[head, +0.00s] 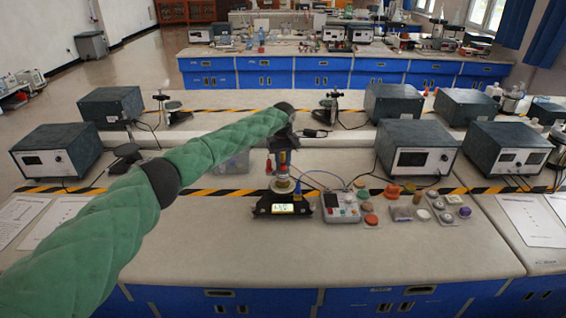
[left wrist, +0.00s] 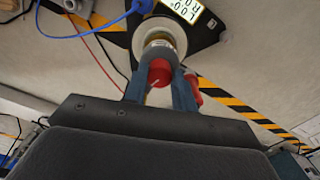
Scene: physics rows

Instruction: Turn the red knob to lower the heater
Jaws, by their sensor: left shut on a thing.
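The heater apparatus stands on the front bench, with a black base (head: 268,204) and a lit display (head: 283,208). A pale round disc sits above the base; the disc also shows in the left wrist view (left wrist: 139,41). The red knob (left wrist: 160,72) has a white mark and sits on top of the upright part. My left gripper (left wrist: 161,82) comes from above, its two blue-grey fingers on either side of the red knob and shut on it. A second red part (left wrist: 192,89) shows beside the right finger. My right gripper is not seen.
A grey control box (head: 340,207) stands just right of the apparatus, with coloured pots beyond it. Blue and red wires run near the base. Dark instrument boxes (head: 417,147) stand behind. The front of the bench (head: 300,258) is clear.

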